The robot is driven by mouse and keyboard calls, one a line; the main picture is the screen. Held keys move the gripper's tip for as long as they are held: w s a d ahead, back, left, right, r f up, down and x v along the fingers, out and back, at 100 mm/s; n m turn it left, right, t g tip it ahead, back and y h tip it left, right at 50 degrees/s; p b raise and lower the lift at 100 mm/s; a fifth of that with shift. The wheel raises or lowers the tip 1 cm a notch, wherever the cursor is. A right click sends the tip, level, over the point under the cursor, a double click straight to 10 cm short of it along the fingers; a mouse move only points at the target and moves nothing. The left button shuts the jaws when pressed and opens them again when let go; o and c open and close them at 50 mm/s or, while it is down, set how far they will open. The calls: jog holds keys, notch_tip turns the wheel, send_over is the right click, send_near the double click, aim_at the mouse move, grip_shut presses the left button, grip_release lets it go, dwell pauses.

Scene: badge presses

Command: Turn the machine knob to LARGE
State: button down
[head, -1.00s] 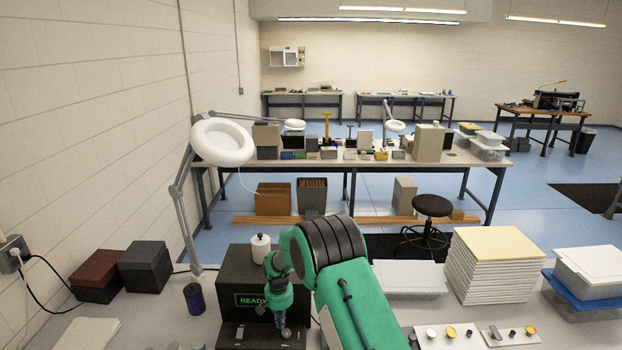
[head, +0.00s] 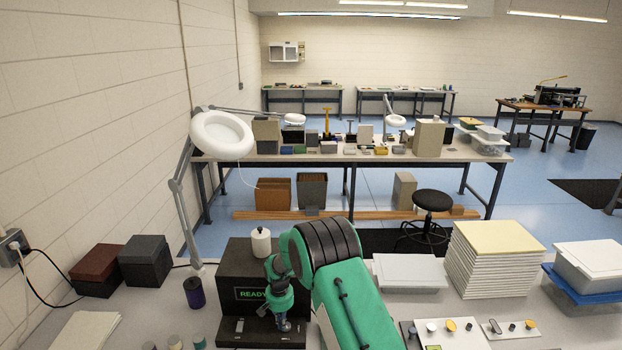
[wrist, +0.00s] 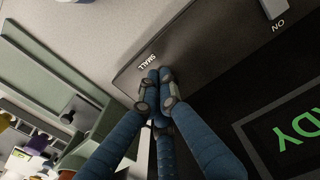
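The machine is a dark box with a green READY display (head: 252,294) on the near bench. Its front ledge (head: 232,334) carries a small light switch. In the wrist view, the ledge (wrist: 195,45) has a SMALL label (wrist: 147,62) and an ON label (wrist: 279,25) beside the switch (wrist: 272,8). My gripper (head: 284,326) points down at the ledge, right of the switch. In the wrist view its blue fingers (wrist: 158,92) come close together just beside the SMALL label. The knob and the LARGE label are not visible. Whether the fingertips hold anything is hidden.
A purple-black can (head: 194,293) and a magnifier lamp (head: 222,136) are to the left. A paper stack (head: 497,265), a lidded tub (head: 408,272) and a panel of small parts (head: 445,334) are to the right.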

aim_at(290, 336)
notch_tip(290, 336, down, 2)
jog(key=shift+f+b, duration=0.1)
jog(key=shift+b, duration=0.4)
jog(key=shift+s+f, duration=0.1)
jog(key=shift+f, duration=0.05)
jog(key=shift+s+d+f, duration=0.2)
jog(key=shift+f, duration=0.2)
jog(key=shift+s+d+f+b, duration=0.1)
jog(key=shift+d+b, duration=0.15)
jog(key=shift+b, duration=0.15)
jog(key=shift+s+d+b, duration=0.1)
jog(key=shift+d+b, duration=0.2)
jog(key=shift+d, duration=0.15)
jog(key=shift+d+b, duration=0.7)
jog(key=shift+d, duration=0.1)
dwell(0.7)
jog(key=shift+a+r, duration=0.15)
jog(key=shift+r, duration=0.1)
